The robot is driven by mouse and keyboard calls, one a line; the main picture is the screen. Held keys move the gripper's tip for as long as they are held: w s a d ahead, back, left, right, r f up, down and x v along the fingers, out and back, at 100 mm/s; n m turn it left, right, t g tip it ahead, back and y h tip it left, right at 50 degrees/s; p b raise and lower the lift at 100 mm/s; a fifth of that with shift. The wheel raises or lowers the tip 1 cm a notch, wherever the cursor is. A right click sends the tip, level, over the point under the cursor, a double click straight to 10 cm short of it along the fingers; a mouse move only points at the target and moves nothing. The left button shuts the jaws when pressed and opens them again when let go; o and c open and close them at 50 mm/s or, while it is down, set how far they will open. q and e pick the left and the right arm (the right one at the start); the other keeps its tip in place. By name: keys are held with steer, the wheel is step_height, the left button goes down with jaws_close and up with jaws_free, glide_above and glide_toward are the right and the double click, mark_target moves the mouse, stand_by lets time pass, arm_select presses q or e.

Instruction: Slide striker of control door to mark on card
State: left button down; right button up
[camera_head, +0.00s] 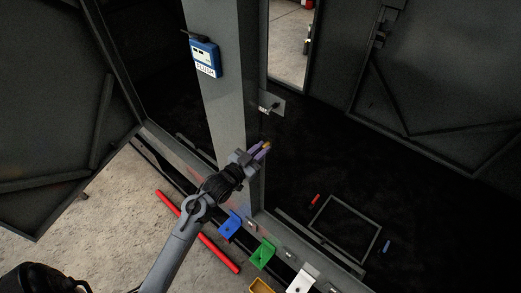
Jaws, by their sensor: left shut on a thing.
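My left gripper (259,152) is in front of the grey post (232,95), at its right edge. Its purple fingers are shut on a small orange-brown piece (267,145), mostly hidden between the fingertips. A metal striker (268,105) on a small plate sticks out at the post's right edge, above the gripper and apart from it. A blue-framed card (205,58) with a label that seems to read FLUSH hangs on the post, higher up. Any mark on it is too small to make out. My right gripper is not in view.
A dark door (60,120) stands open at left, another (440,90) at upper right. Blue (230,226), green (263,254), white (302,280) and yellow (262,286) brackets line the sill. A red bar (197,231) lies on the floor. A frame (345,230) lies inside the dark enclosure.

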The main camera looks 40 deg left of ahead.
arm_select(q)
steer(key=shift+d+p, duration=0.35)
steer(key=shift+d, duration=0.75)
steer(key=c, duration=1.1)
jaws_free()
steer(key=shift+a, duration=0.1)
steer(key=s+b, duration=0.2)
steer(key=s, duration=0.8)
steer(key=shift+s, duration=0.4)
